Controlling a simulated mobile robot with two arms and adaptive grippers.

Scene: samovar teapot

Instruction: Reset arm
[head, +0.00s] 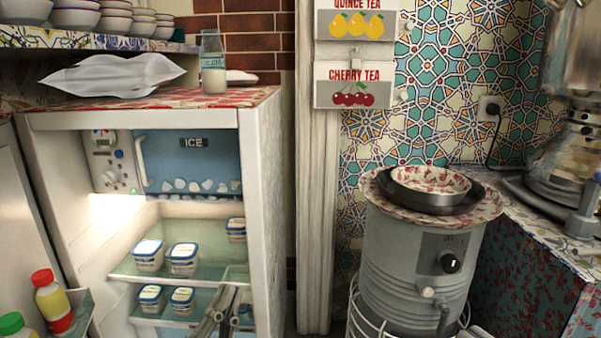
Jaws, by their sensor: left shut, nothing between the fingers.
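My left gripper (226,303) shows at the bottom edge, left of the middle, with its fingers pointing up and together. It is shut and empty. It is in front of the open fridge (262,200), near the lower glass shelf; I cannot tell whether it touches anything. My right gripper is not in view. The metal samovar (570,150) stands on the patterned counter at the right edge, partly cut off.
Several lidded tubs (183,258) sit on the fridge shelves. The open fridge door (28,215) with bottles is at left. A grey boiler (415,265) with a bowl (430,180) on top stands at right. A milk bottle (213,65) stands on the fridge.

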